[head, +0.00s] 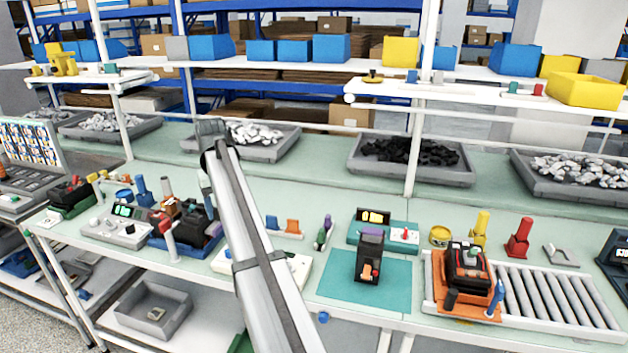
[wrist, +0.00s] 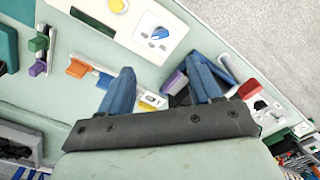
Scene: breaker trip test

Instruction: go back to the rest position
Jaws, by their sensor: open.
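My gripper (wrist: 161,66) shows in the wrist view with its two blue fingers apart. Nothing is held between them. It hangs above the green worktop (wrist: 75,115). In the head view my arm rises across the middle of the bench, and the fingers are mostly hidden behind it. A black breaker (head: 369,264) stands upright on the teal mat (head: 338,287), apart from my arm. Another dark breaker (head: 197,228) sits on a blue base left of my arm. A black and orange breaker (head: 466,268) sits in an orange tray at the right.
A teal test unit (head: 383,233) stands behind the mat. Rollers (head: 555,298) run at the right. A grey panel with a display (head: 120,230) is at the left. Grey part trays (head: 410,160) line the back, under a white shelf (head: 480,90). White posts rise from the bench.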

